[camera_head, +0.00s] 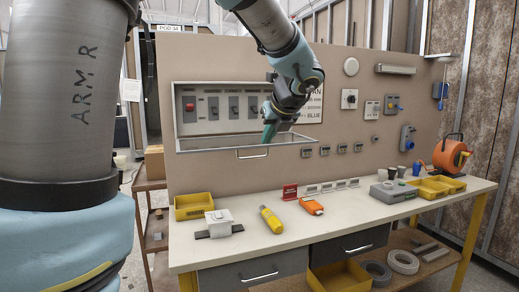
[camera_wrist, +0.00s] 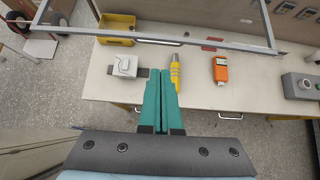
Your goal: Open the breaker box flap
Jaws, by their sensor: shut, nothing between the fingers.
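The grey breaker box (camera_head: 214,127) is set in the tan wall panel at the left, with a row of switches inside, one red and the others dark. Its framed flap (camera_head: 195,148) shows as a shallow frame along the box's lower edge and appears folded down and out, leaving the switches in plain sight. A handle (camera_head: 252,155) sits on its front edge. In the wrist view the flap's frame (camera_wrist: 225,46) crosses the top of the picture. My gripper (camera_head: 267,139) is in front of the box's lower part; its teal fingers (camera_wrist: 162,77) are together and empty, close to the handle. Contact is unclear.
Below is a white workbench (camera_head: 345,222) with a yellow bin (camera_head: 193,206), a white device (camera_head: 219,223), a yellow tool (camera_head: 271,219) and an orange tool (camera_head: 311,206). Sockets and switches (camera_head: 349,99) fill the wall to the right. An orange cable reel (camera_head: 450,154) stands at the far right.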

